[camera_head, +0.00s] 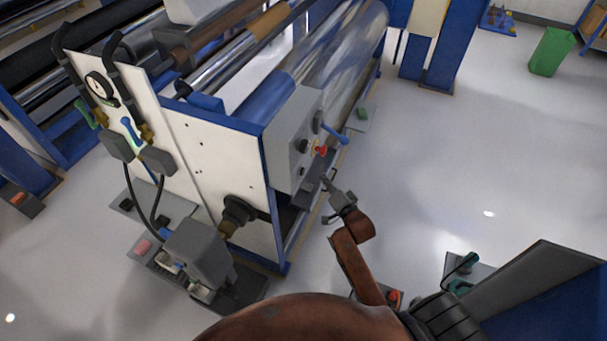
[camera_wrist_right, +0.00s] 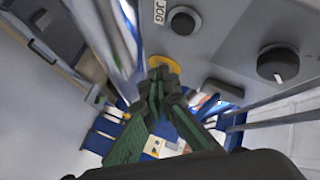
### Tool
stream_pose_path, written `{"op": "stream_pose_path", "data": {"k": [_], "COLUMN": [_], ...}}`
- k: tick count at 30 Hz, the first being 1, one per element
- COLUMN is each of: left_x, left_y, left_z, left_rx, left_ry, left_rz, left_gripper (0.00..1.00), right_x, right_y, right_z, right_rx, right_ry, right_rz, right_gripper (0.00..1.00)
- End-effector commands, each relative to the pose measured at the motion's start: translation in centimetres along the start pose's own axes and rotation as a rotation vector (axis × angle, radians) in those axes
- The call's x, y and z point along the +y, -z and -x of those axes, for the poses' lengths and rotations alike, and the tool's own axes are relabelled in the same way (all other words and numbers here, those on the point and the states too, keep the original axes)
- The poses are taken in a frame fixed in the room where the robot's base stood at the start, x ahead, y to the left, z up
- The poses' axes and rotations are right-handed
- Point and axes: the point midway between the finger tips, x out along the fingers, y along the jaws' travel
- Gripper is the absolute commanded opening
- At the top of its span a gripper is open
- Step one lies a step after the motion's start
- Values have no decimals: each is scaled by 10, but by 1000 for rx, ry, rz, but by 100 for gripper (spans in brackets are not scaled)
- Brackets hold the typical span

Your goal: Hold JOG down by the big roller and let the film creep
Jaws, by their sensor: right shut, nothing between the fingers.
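The big roller (camera_head: 345,65) is a long glossy cylinder on the machine in the head view. A grey control panel (camera_head: 282,155) is on the machine's end, by the roller. In the right wrist view a white JOG label (camera_wrist_right: 159,12) sits beside a round black control (camera_wrist_right: 183,20) on this panel (camera_wrist_right: 235,35). A yellow round piece (camera_wrist_right: 160,60) shows behind my right fingertips, partly hidden by them. My right gripper (camera_head: 330,186) is shut and empty, close to the panel; its green fingers (camera_wrist_right: 165,80) meet over the yellow piece. I cannot tell whether they touch it. My left gripper is out of view.
A black knob (camera_wrist_right: 278,64) is farther right on the panel. A red control (camera_head: 321,151) and a blue lever (camera_head: 333,133) stick out from it. A green bin (camera_head: 551,52) stands far right. Floor right of the machine is mostly free.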

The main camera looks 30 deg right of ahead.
Motion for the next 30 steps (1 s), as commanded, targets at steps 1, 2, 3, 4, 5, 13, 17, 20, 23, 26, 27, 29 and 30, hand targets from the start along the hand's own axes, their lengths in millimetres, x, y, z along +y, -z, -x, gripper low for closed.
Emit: {"op": "stream_pose_path", "data": {"k": [1,2,3,4,5,13,17,20,23,26,27,29,30], "left_x": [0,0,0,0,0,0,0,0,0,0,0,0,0], "left_y": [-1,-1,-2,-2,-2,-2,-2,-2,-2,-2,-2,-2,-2], "left_z": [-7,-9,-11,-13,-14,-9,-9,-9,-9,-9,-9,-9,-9], "left_rx": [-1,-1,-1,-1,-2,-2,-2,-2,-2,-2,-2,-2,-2], "left_ry": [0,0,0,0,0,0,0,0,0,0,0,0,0], "left_rz": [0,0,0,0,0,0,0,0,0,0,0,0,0], "left_gripper": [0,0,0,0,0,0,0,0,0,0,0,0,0], "right_x": [-2,-4,-7,-9,-11,-24,-26,-26,-26,-26,-26,-26,-26], "right_y": [-6,-8,-11,-13,-15,-23,-25,-26,-26,-26,-26,-26,-26], "right_z": [-7,-10,-13,-16,-18,-33,-35,-36,-36,-36,-36,-36,-36], "right_rx": [0,0,-1,-1,-1,1,1,1,0,0,0,0,0], "right_ry": [2,3,2,1,1,0,0,-1,0,0,0,0,0], "right_rz": [0,0,-1,-1,-1,0,0,1,1,1,1,1,1], "right_gripper": [0,0,0,0,0,0,0,0,0,0,0,0,0]}}
